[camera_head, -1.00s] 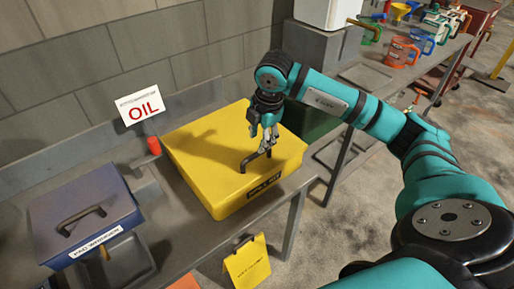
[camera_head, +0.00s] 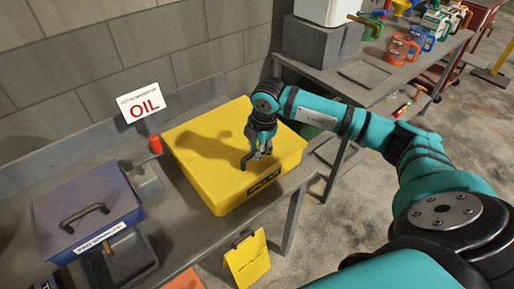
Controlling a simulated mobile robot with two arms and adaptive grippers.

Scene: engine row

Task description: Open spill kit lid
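The yellow spill kit box (camera_head: 205,160) sits on the grey bench in the middle of the view. Its flat lid looks shut, and a dark label is on its front side. A dark bent handle (camera_head: 245,160) stands at the lid's front edge. My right gripper (camera_head: 261,154) points down over this edge, its fingers at the handle and hiding part of it. I cannot tell whether the fingers are closed around the handle or just beside it. My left gripper is not in view.
A blue case (camera_head: 88,207) with a handle stands left on the bench. An OIL sign (camera_head: 142,103) and a red cap (camera_head: 155,144) are behind it. A yellow tag (camera_head: 248,262) hangs at the bench front. Jugs (camera_head: 402,48) stand on a farther bench.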

